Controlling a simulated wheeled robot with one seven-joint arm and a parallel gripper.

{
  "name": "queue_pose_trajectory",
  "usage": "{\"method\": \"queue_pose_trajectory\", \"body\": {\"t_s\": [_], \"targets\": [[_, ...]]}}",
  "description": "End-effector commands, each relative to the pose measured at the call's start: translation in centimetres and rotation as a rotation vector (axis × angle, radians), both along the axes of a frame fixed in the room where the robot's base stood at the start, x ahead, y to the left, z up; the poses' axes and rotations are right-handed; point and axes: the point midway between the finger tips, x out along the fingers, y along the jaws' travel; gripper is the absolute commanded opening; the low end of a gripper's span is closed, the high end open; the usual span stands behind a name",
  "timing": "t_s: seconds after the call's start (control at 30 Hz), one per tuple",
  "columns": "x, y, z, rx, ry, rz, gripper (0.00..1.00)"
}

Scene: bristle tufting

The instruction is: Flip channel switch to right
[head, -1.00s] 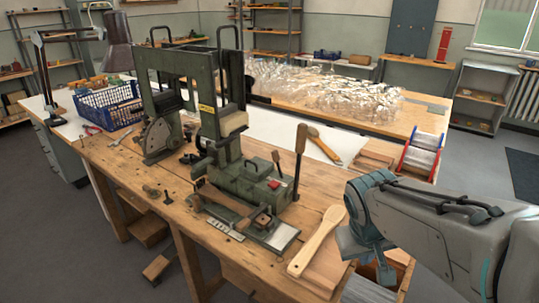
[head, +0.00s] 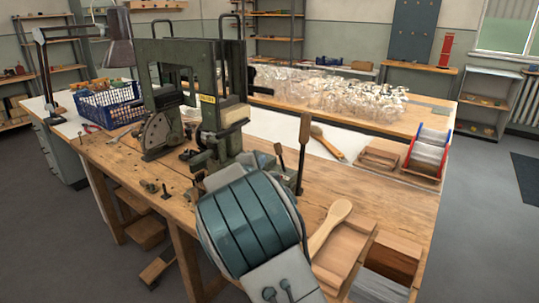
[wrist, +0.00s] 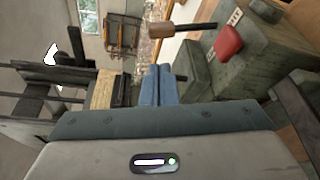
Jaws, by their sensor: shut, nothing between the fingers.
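The green tufting machine (head: 207,150) stands on the wooden bench. My blue-grey arm end hides its lower front in the head view. In the wrist view, its green housing (wrist: 260,65) fills the upper right and carries a red switch (wrist: 228,42). A small pale plate with dark marks (wrist: 236,17) sits beside the red switch; I cannot tell for sure which part is the channel switch. My gripper (wrist: 158,72) shows blue fingers together and empty, left of the housing in the picture and apart from the red switch. The head view hides the fingers.
A wooden-handled lever (head: 304,135) stands upright at the machine's right; its handle (wrist: 174,31) is close beyond my fingers in the wrist view. A wooden paddle (head: 330,228), a wooden tray (head: 345,250) and a wire spool (head: 428,155) are to the right.

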Motion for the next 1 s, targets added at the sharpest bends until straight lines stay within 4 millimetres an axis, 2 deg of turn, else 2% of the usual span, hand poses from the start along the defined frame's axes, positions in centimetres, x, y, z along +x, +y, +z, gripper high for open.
{"method": "queue_pose_trajectory", "body": {"t_s": [0.1, 0.47, 0.57, 1.0], "targets": [[0.1, 0.6, -0.1, -0.014, -0.005, 0.016, 0.0], [0.6, 0.4, -0.1, -0.014, -0.004, 0.013, 0.0], [1.6, 0.1, -0.1, -0.015, -0.006, 0.012, 0.0], [8.3, -1.8, -0.8, -0.014, -0.006, 0.011, 0.0]]}}
